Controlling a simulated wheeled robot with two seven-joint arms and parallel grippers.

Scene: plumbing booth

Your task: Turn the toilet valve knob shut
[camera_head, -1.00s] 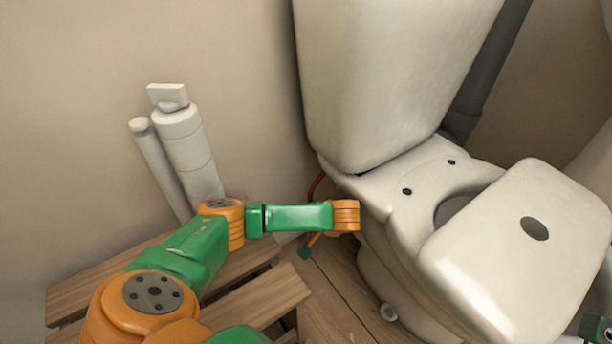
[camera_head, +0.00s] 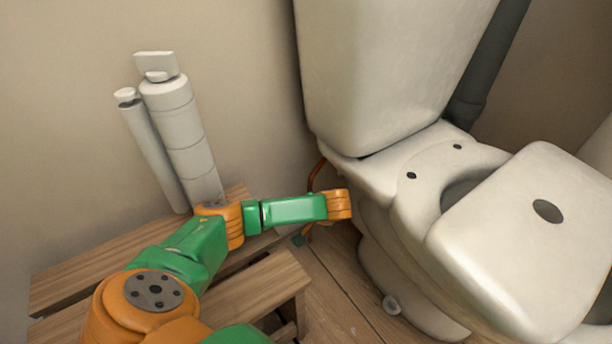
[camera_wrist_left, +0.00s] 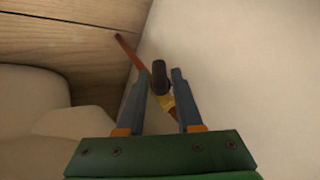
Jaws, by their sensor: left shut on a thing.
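In the left wrist view, the valve's dark rounded knob (camera_wrist_left: 160,74) sits between the fingertips of my left gripper (camera_wrist_left: 161,84). The gripper is shut on it. A yellow brass valve body (camera_wrist_left: 166,101) shows just behind the knob, and a copper pipe (camera_wrist_left: 126,47) runs off to the upper left. In the head view my left arm reaches in beside the toilet (camera_head: 400,200). The knob and fingertips are hidden there behind my arm; part of the copper pipe (camera_head: 316,172) shows beside the toilet. My right gripper's fingers are not seen.
The toilet's tank (camera_head: 385,80) and bowl fill the right side, close to my left wrist. Grey-white pipes (camera_head: 183,130) stand against the wall at the left. A slatted wooden bench (camera_head: 85,268) lies under my left arm. Some wooden floor (camera_head: 340,290) is clear.

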